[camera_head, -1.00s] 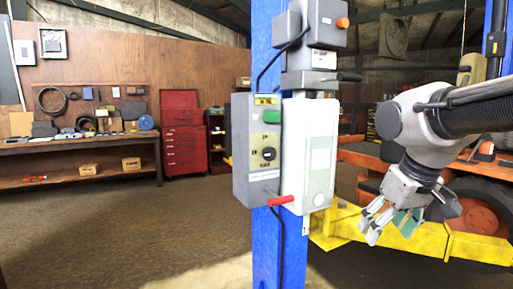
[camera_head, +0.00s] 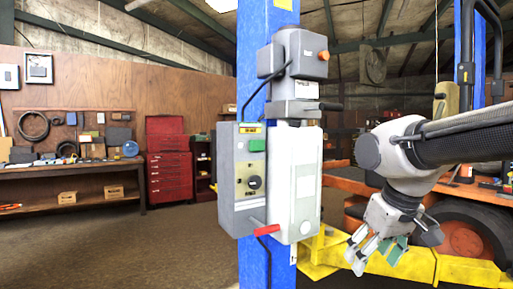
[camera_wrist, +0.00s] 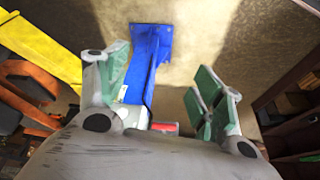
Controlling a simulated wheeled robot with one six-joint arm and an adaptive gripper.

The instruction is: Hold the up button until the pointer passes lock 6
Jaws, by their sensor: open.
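The control box (camera_head: 241,180) is mounted on the blue lift post (camera_head: 254,70). It has a green button (camera_head: 256,145) near its top, a black knob (camera_head: 254,182) lower down and a red-handled lever (camera_head: 266,230) at its bottom. No pointer or lock number can be made out. My gripper (camera_head: 365,258) is open and empty, right of and below the box, pointing down and apart from it. In the wrist view my gripper (camera_wrist: 165,90) has its green-padded fingers spread, with the blue post and its foot (camera_wrist: 150,45) beyond and the red handle (camera_wrist: 163,127) partly hidden.
A white-grey cover (camera_head: 297,180) stands right of the box face, below a grey housing (camera_head: 300,55). Yellow lift arms (camera_head: 400,262) and an orange mower with a dark wheel (camera_head: 470,225) lie at right. Open floor (camera_head: 130,245) lies left; a workbench (camera_head: 70,168) and red cabinet (camera_head: 169,165) stand behind.

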